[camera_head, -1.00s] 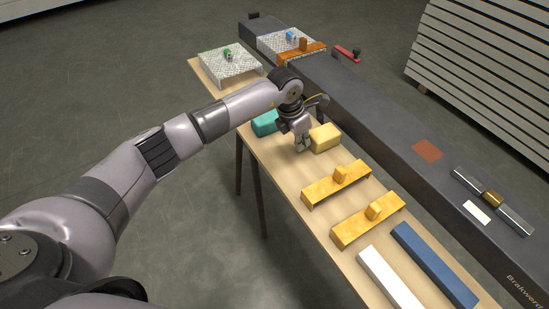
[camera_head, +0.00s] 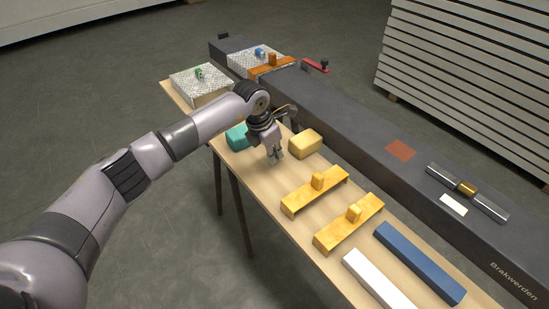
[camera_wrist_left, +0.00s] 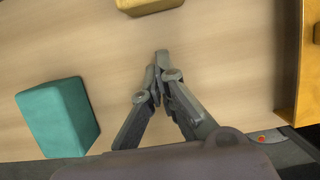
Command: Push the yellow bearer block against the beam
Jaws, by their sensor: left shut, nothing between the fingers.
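The yellow bearer block (camera_head: 305,146) lies on the wooden table next to the long dark grey beam (camera_head: 360,135). Its far side is close to the beam, but I cannot tell whether they touch. My left gripper (camera_head: 276,158) is shut and empty, pointing down at the block's near left side, with a small gap. In the left wrist view the shut fingertips (camera_wrist_left: 160,58) are below the yellow block (camera_wrist_left: 150,5), which is cut off by the top edge. My right gripper is not in view.
A teal block (camera_head: 237,136) sits left of my gripper. Two yellow wooden pieces with knobs (camera_head: 315,193) (camera_head: 349,224), a blue bar (camera_head: 419,262) and a white bar (camera_head: 377,280) lie nearer on the table. A mesh-covered box (camera_head: 200,86) stands at the far end.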

